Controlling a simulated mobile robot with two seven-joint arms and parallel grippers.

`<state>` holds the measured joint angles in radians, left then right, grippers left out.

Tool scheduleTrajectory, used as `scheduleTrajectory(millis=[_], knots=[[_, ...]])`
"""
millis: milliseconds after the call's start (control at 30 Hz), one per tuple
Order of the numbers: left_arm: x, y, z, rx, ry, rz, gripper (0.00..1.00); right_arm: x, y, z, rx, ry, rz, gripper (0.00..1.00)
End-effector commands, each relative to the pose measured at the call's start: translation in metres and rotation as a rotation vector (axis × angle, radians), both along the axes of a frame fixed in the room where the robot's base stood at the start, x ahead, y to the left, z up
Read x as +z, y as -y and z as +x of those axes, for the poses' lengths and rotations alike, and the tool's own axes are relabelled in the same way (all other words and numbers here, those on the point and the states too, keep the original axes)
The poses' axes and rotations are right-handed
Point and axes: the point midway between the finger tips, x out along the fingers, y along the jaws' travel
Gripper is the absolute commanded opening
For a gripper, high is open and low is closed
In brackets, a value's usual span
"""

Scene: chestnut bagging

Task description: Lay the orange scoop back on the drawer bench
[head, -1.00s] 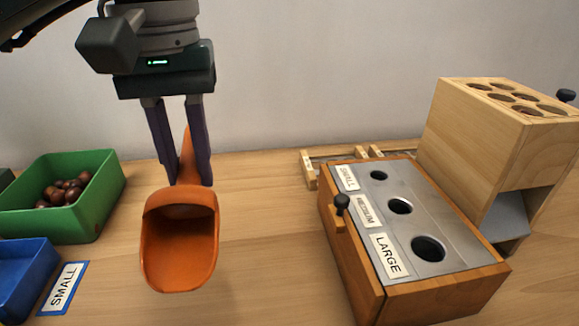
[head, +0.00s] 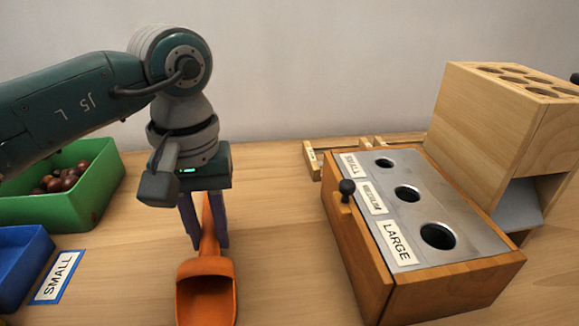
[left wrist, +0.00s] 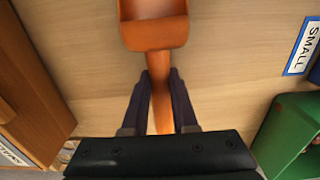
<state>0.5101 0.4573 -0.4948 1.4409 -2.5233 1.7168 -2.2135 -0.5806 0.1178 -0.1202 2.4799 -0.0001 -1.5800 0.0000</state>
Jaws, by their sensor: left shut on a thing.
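The orange scoop (head: 206,292) is in my left gripper (head: 207,240), low over the wooden bench top (head: 275,240). The gripper points down and its two purple fingers are shut on the scoop's handle. The scoop's bowl faces the front of the head view. In the left wrist view the scoop (left wrist: 155,32) extends from between the fingers (left wrist: 160,78), with bare wood around it. I cannot tell whether the scoop touches the bench. My right gripper is out of view.
At the right stand a wooden box with a holed metal top (head: 415,213) and a taller wooden block (head: 500,125). Bare bench lies between.

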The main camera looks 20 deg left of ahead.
Motion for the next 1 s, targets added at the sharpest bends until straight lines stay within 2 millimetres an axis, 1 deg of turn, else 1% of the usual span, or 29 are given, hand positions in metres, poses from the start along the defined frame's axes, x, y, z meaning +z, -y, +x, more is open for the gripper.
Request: scheduleTrajectory(millis=[100, 133, 300, 400, 633, 733, 767, 867, 1000], knots=[[-0.003, -0.001, 0.0, 0.0, 0.0, 0.001, 0.0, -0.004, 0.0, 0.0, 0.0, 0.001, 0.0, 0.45], [-0.003, -0.001, 0.0, 0.0, 0.0, 0.001, 0.28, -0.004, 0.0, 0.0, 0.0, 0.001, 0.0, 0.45], [-0.002, 0.0, 0.0, 0.0, 0.001, 0.001, 0.47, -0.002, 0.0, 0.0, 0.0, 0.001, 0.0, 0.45], [-0.002, 0.0, 0.0, 0.0, 0.0, 0.0, 0.56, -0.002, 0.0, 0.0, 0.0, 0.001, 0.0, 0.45], [-0.001, 0.0, 0.0, 0.0, 0.0, 0.0, 0.56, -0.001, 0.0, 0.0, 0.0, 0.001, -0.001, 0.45], [0.005, 0.0, 0.001, 0.0, 0.001, 0.0, 0.56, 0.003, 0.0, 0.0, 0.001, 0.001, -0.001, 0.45], [0.009, -0.001, 0.001, 0.0, 0.004, 0.001, 0.56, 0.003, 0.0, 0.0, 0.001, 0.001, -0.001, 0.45], [0.028, -0.001, 0.001, -0.001, 0.005, 0.003, 0.56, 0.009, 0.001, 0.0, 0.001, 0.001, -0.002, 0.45], [0.061, -0.001, 0.002, -0.001, 0.006, 0.004, 0.56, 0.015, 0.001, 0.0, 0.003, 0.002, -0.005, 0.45]])
